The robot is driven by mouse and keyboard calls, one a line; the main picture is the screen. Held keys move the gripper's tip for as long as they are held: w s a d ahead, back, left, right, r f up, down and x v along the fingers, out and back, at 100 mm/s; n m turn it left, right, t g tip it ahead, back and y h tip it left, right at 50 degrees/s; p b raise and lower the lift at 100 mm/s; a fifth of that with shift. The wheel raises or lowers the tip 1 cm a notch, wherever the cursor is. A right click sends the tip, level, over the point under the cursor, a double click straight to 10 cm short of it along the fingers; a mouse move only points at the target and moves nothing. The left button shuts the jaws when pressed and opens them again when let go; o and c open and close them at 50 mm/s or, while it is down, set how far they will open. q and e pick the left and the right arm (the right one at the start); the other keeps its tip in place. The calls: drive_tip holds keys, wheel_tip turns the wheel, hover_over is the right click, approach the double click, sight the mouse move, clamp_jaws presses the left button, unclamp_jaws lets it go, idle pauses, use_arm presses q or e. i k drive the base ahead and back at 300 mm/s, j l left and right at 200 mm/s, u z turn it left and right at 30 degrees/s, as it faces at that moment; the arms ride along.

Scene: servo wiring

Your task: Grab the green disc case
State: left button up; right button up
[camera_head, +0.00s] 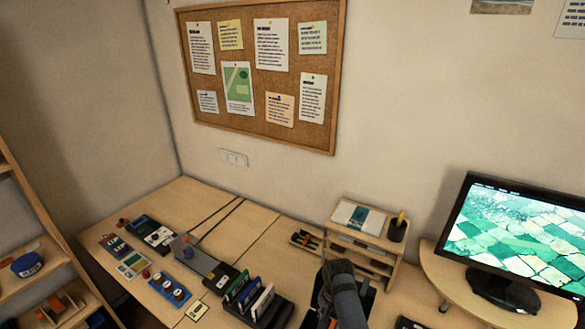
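A dark rack (272,318) near the table's front holds several thin upright cases side by side. The leftmost case, with green on its edge (237,286), looks like the green disc case. A blue one (248,295) and a white one (263,302) stand to its right. A dark grey arm link of mine reaches up from the bottom edge, right of the rack and apart from the cases. I see no gripper fingers in this view. I cannot tell which arm the link belongs to.
Left of the rack are a blue panel with knobs (170,288), a grey device (203,262) and small boards (131,265). A wooden organizer (350,245) and a monitor (515,238) stand to the right. Bare tabletop (255,243) lies behind the rack.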

sight(234, 291)
drive_tip(key=k, duration=1)
